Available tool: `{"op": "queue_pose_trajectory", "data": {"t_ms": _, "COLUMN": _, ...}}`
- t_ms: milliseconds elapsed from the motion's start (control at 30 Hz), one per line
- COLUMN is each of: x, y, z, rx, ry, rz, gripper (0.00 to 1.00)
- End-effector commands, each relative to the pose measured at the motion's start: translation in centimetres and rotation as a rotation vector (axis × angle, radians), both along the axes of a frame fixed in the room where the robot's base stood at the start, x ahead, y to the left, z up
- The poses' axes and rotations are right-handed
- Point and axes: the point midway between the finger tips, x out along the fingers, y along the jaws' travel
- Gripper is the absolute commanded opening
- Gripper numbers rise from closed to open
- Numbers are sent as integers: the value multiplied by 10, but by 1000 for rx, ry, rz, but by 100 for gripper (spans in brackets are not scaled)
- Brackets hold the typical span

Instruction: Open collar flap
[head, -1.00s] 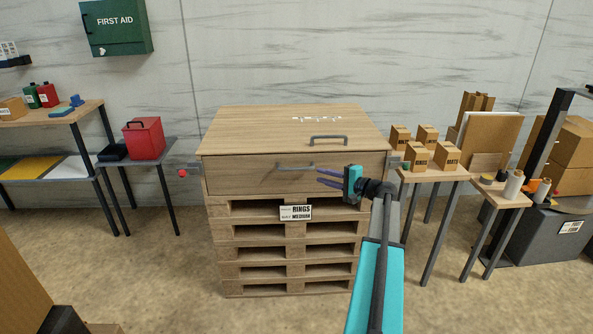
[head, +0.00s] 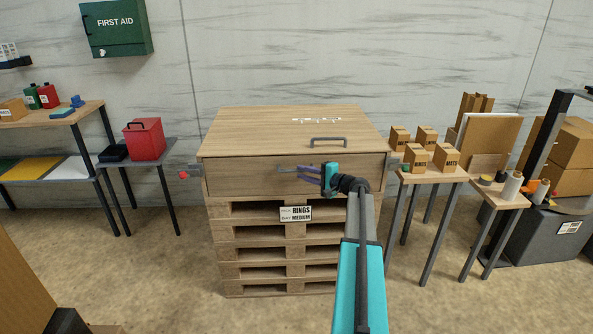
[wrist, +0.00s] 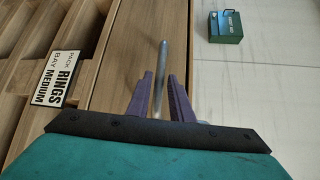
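The collar flap (head: 235,176) is the wooden front panel of a box on a pallet stack, and it stands upright and closed. Its grey bar handle (head: 283,170) is partly hidden behind my gripper (head: 307,173) in the head view. In the wrist view, my gripper (wrist: 160,90) has its two purple fingers apart, one on each side of the handle (wrist: 162,60). I see gaps between the bar and the fingers, so the gripper is open around or just in front of it. Whether the bar is fully between the fingertips is hard to tell.
The wooden lid (head: 260,130) has a second grey handle (head: 328,140) and small white pieces on top. A label (head: 295,213) reading RINGS is below the flap. A side table (head: 440,175) with small boxes stands right, a red box (head: 144,138) left.

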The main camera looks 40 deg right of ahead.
Motion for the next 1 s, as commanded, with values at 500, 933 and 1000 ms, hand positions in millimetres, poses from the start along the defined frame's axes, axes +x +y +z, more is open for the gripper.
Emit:
{"op": "queue_pose_trajectory", "data": {"t_ms": 500, "x": 41, "y": 7, "z": -6, "rx": 0, "ry": 0, "rz": 0, "gripper": 20}}
{"op": "queue_pose_trajectory", "data": {"t_ms": 933, "x": 41, "y": 7, "z": -6, "rx": 0, "ry": 0, "rz": 0, "gripper": 0}}
{"op": "queue_pose_trajectory", "data": {"t_ms": 1000, "x": 41, "y": 7, "z": -6, "rx": 0, "ry": 0, "rz": 0, "gripper": 0}}
